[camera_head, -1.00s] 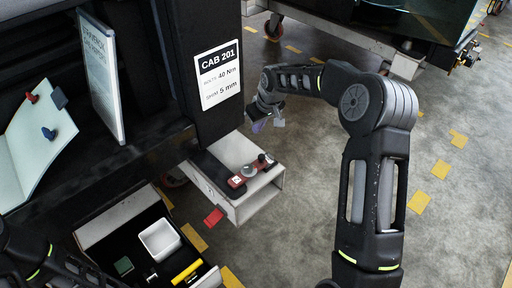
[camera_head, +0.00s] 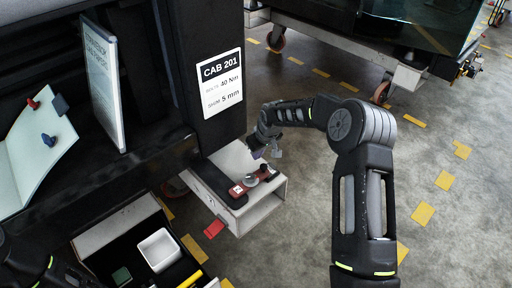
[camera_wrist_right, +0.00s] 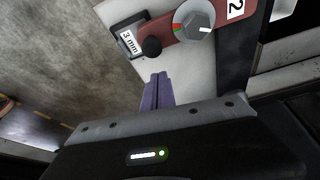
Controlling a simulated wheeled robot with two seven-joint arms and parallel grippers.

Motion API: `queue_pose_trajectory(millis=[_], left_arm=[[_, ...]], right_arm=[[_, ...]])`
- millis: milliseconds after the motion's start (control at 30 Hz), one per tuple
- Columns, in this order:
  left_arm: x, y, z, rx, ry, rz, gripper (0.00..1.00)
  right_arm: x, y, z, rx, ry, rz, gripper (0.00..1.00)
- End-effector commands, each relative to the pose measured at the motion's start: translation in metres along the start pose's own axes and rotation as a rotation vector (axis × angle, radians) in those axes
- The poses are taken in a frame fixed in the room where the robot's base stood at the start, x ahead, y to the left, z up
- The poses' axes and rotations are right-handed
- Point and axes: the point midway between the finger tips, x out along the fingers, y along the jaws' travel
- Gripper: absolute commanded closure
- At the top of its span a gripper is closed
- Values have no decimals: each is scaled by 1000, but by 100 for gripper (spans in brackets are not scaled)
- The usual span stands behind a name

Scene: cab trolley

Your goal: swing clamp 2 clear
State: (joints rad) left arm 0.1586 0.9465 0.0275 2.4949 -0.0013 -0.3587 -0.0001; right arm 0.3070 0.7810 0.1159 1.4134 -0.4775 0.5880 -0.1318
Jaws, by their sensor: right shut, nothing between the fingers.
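Clamp 2 is a red bar (camera_head: 240,190) with dark and grey knobs, on the pale bracket end below the cab post. My right gripper (camera_head: 272,152) is just above and behind the clamp in the head view. Its purple fingers (camera_wrist_right: 157,90) are shut and empty, apart from the red bar in the wrist view. My left gripper is out of view; only part of the left arm shows.
The pale bracket (camera_head: 262,208) juts from the black post with the CAB 201 sign (camera_head: 221,84). A red tag (camera_head: 214,228) is beside it. A bin with a white tray (camera_head: 159,250) stands lower left. A trolley (camera_head: 340,38) stands behind. Floor at right is clear.

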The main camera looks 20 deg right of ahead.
Motion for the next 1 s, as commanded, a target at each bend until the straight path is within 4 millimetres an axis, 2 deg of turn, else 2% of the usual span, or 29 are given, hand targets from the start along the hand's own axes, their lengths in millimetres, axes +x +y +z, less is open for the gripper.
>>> queue_pose_trajectory(millis=[100, 233, 1000], left_arm=[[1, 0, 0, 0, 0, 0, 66], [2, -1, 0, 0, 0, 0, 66], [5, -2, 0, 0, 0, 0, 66]], right_arm=[[-2, 0, 14, 2, -2, -1, 100], [-4, -1, 19, 1, -1, -1, 100], [-4, -1, 22, 46, -1, 16, 100]])
